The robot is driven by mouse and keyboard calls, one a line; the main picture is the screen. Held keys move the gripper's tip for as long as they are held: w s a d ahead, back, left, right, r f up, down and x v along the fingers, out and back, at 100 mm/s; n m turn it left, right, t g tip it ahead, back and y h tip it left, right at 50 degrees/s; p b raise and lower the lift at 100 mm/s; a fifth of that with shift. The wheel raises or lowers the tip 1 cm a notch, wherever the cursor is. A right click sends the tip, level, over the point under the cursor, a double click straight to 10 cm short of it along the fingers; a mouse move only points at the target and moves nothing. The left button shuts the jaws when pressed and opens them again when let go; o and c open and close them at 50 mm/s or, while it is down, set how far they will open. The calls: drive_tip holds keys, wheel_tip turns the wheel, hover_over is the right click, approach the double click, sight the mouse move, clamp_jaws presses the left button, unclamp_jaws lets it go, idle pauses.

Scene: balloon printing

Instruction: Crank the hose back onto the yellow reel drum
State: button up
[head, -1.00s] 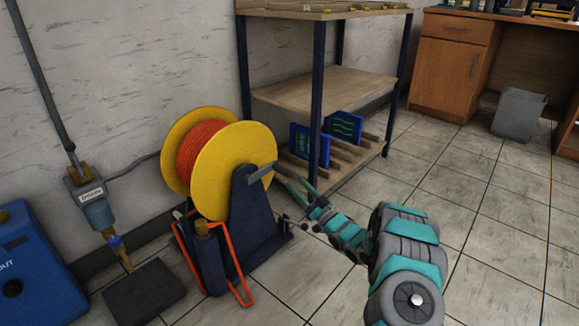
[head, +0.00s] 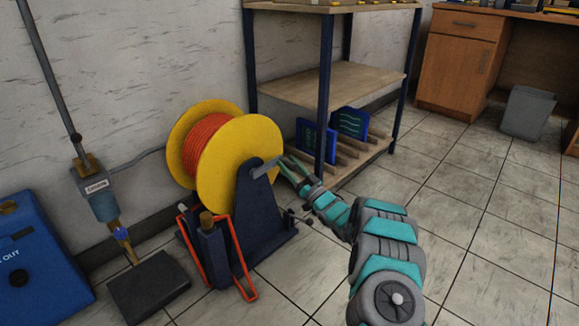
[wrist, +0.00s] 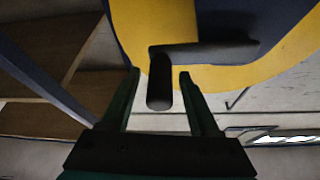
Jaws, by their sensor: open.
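The yellow reel drum (head: 240,165) stands on a dark blue stand (head: 262,215) left of centre in the head view, with orange hose (head: 205,145) wound between its flanges. A grey crank (head: 266,168) sticks out at the stand's top. My gripper (head: 283,164) is at the crank's outer end, jaws open. In the wrist view the dark crank handle (wrist: 160,85) lies between the two open fingertips (wrist: 158,75), with the yellow flange (wrist: 215,75) behind it. No finger clearly touches the handle.
A shelf unit (head: 325,83) with blue framed panels (head: 316,140) on its bottom board stands right behind the reel. A blue box (head: 40,255), a dark floor plate (head: 150,288) and a pipe (head: 52,75) are at left. Tiled floor (head: 460,220) is open at right.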

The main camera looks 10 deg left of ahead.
clamp_jaws()
idle(0.3)
idle(1.0)
